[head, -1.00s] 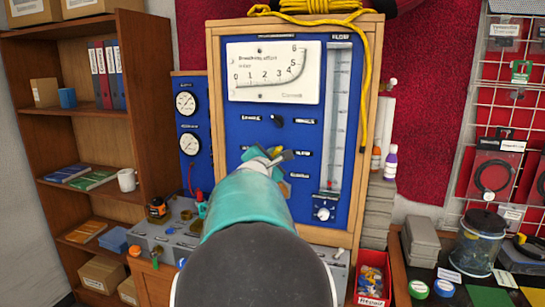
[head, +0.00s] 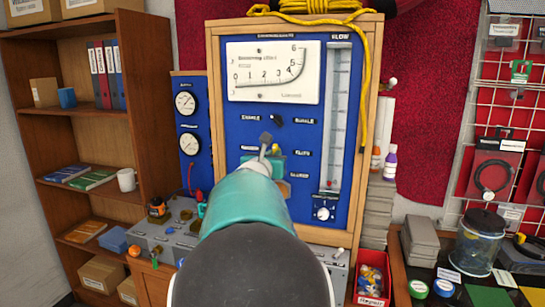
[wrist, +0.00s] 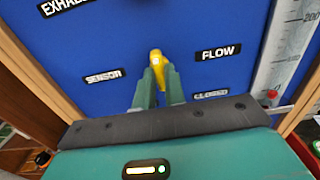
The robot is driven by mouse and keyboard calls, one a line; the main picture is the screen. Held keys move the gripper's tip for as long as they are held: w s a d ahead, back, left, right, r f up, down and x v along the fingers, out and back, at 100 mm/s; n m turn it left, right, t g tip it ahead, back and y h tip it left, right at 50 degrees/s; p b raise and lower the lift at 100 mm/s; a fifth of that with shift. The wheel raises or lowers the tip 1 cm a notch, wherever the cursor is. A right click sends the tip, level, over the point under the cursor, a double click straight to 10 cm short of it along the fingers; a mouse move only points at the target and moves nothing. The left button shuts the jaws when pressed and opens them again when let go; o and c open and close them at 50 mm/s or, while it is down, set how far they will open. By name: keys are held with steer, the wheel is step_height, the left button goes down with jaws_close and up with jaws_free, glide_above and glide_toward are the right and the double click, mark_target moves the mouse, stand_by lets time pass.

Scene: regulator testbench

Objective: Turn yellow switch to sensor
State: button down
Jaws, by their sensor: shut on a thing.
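The yellow switch (wrist: 156,58) is on the blue panel (wrist: 195,25), in the upper middle of the wrist view. The SENSOR label (wrist: 103,76) lies to its left and the FLOW label (wrist: 218,51) to its right. In that view the visible part of the switch stands nearly upright, pointing directly at neither label. My gripper (wrist: 158,80) is shut on the switch, with a green finger on each side. The fingers hide its lower part. In the head view my gripper (head: 271,148) is at the panel's middle and covers most of the switch.
A black knob (head: 277,120) sits just above my gripper on the panel. A clear flow tube (head: 337,115) with a knob below it (head: 323,212) stands at the right. The CLOSED label (wrist: 211,94) is below FLOW. Two gauges (head: 187,103) are at the left.

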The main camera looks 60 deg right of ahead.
steer(key=n, duration=0.8)
steer(key=shift+n, duration=0.4)
steer(key=c, duration=1.5)
jaws_free()
steer(key=shift+o, duration=0.2)
steer(key=shift+a, duration=0.1)
steer(key=s+a, duration=0.2)
steer(key=a, duration=1.1)
steer(key=shift+a, duration=0.25)
steer(key=shift+s, duration=0.1)
